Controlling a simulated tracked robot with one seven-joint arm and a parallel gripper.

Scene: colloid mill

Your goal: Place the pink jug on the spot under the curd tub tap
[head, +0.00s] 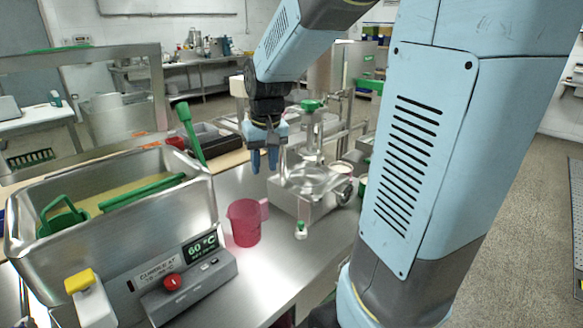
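The pink jug (244,223) stands upright on the steel counter, right of the curd tub; its handle points right. The curd tub (175,222) is a steel vat with pale yellow contents, a control panel reading 60 °C and a red knob. A white fitting with a yellow top (90,298) sits at its front left; I cannot tell whether this is the tap. The spot under the tap is not clearly visible. My gripper (264,163) hangs above and beyond the jug, fingers pointing down, apart from it. A gap shows between the fingers, with nothing held.
A steel machine with a green knob (312,104) stands right of the jug. A small white bottle with a green top (301,230) is on the counter before it. Green tools (143,190) lie across the tub. Bare counter (290,262) lies in front of the jug.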

